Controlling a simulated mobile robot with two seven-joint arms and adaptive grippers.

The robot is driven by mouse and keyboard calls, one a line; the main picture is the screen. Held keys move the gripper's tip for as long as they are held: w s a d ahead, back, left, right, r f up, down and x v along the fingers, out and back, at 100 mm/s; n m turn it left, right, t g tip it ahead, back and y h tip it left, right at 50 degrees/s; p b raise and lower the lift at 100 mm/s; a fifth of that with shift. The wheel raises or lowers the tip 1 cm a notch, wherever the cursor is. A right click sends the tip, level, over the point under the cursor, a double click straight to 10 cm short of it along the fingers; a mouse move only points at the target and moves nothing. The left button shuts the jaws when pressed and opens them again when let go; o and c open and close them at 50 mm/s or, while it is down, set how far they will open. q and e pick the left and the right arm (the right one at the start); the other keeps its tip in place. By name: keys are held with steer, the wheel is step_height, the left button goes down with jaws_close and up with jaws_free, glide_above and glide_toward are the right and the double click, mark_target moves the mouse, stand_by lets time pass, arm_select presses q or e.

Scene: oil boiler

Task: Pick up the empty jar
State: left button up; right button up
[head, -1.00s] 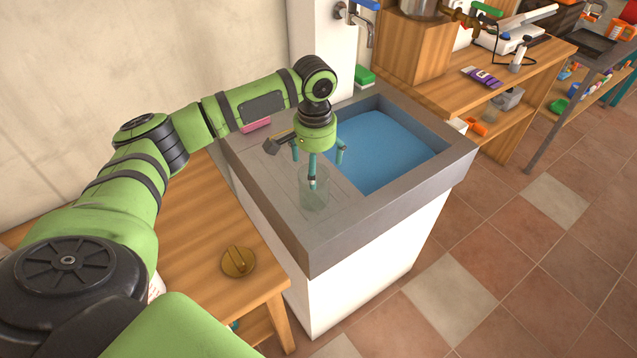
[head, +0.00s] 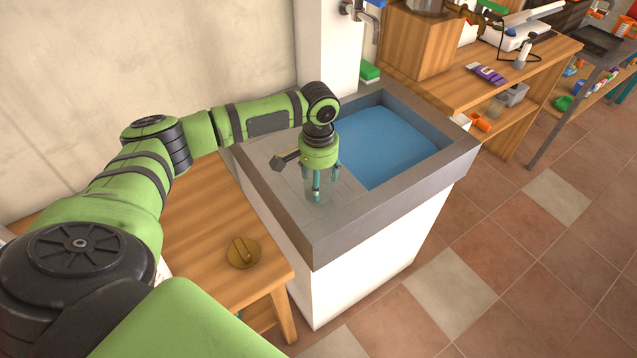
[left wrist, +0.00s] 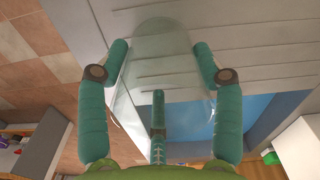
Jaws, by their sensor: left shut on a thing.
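The clear glass jar (head: 320,184) is above the ribbed drain side of the grey sink, left of the blue basin. In the left wrist view the jar (left wrist: 165,50) fills the space between the teal fingers, and I see through it to the ribbed surface. My left gripper (head: 317,188) points down and is shut on the jar, with its fingers around the glass. In the left wrist view the gripper (left wrist: 160,76) has a finger on each side and a third below. I cannot tell whether the jar touches the sink. My right gripper is not in view.
The grey sink (head: 345,238) has a raised rim and a blue basin (head: 385,145). A tap (head: 372,28) and green sponge (head: 370,71) are behind. A wooden table (head: 200,235) with a brass-coloured knob-like part (head: 242,252) stands left. Wooden shelves (head: 440,85) stand at the right.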

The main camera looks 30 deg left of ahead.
arm_select(q)
step_height(320, 180, up, 4)
steer(key=shift+w+b, duration=0.1)
steer(key=shift+b, duration=0.55)
steer(key=w+d+r+b, duration=0.3)
steer(key=w+d+r, duration=0.4)
steer(key=w, duration=0.1)
steer(key=shift+w+d, duration=0.3)
steer(key=shift+w, duration=0.1)
steer(key=shift+f, duration=0.1)
